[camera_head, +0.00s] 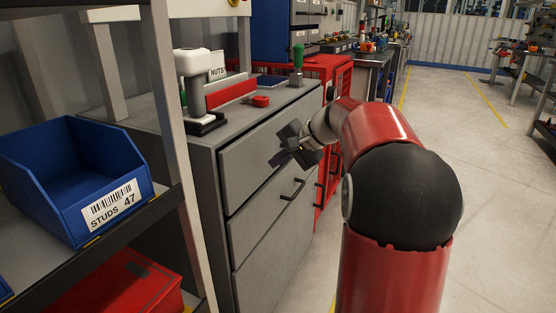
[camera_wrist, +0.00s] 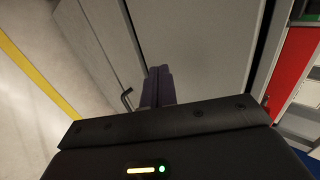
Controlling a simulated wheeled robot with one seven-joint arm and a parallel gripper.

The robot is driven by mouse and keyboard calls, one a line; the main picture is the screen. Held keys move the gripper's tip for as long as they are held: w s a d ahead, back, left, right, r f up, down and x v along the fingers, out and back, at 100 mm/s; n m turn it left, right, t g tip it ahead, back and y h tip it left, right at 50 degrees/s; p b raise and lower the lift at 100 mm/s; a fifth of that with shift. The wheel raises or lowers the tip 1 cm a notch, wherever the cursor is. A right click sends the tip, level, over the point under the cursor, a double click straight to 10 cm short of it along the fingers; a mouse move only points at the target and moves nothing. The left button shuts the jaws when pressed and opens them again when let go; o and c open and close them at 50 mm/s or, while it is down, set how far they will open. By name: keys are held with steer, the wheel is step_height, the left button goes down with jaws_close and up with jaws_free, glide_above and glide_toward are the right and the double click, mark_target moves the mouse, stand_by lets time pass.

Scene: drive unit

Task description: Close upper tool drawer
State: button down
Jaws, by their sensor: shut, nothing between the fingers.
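The upper tool drawer (camera_head: 250,155) is the top grey front of the grey cabinet. It looks flush or nearly flush with the front below it; I cannot tell if a small gap remains. My gripper (camera_head: 277,159) is at the right half of this front, with its fingers pointing at it. In the wrist view the two dark fingers (camera_wrist: 158,86) are together and empty, against or very close to a grey front (camera_wrist: 205,45). I cannot tell if they touch. The upper drawer's handle is not visible, perhaps hidden by my gripper.
A lower drawer (camera_head: 262,215) has a dark bar handle (camera_head: 292,190). A white-and-black press (camera_head: 196,90) and a green-handled tool (camera_head: 298,62) stand on the cabinet top. A shelf with a blue bin (camera_head: 75,175) is at left. Open floor (camera_head: 475,150) lies to the right.

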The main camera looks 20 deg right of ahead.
steer(key=f+v, duration=0.1)
steer(key=v, duration=1)
steer(key=s+a+f+n+g+h, duration=0.2)
steer(key=s+a+f+n, duration=0.15)
steer(key=s+a, duration=0.65)
steer(key=s+a+f+n+h, duration=0.2)
steer(key=s+a+f+n, duration=0.1)
steer(key=s+f, duration=0.2)
steer(key=s+a+f+n+h, duration=0.2)
steer(key=s+f, duration=0.4)
steer(key=s, duration=0.3)
steer(key=shift+s+a+n+t, duration=0.35)
steer(key=shift+a+n, duration=0.3)
steer(key=shift+a, duration=0.15)
